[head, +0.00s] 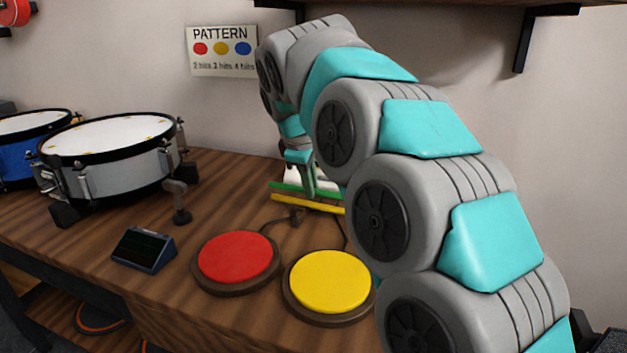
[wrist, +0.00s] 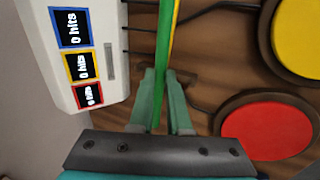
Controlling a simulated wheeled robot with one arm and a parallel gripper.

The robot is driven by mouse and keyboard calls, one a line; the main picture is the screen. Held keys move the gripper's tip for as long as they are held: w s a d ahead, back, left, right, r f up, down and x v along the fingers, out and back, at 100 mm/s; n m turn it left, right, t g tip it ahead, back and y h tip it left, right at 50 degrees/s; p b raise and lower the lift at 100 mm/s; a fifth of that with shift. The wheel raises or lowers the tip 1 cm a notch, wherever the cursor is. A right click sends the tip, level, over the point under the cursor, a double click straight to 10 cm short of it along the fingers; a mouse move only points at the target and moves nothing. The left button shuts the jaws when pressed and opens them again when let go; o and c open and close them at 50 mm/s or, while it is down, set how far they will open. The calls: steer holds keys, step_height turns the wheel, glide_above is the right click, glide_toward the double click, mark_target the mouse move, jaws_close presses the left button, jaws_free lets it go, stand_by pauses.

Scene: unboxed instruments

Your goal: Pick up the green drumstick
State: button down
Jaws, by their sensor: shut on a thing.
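I cannot tell whether the stick is clear of the table. My arm hides part of its right end in the head view.
A yellow stick (head: 305,203) lies close beside the green one. A red pad (head: 235,257) and a yellow pad (head: 329,281) stand in front, with cables behind. A white counter box (wrist: 110,25) is close to the fingers. A grey drum (head: 110,150) stands left.

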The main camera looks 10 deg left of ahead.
steer(key=s+r+b, duration=0.1)
steer(key=s, duration=1)
steer(key=shift+s+a, duration=0.15)
steer(key=shift+s, duration=0.15)
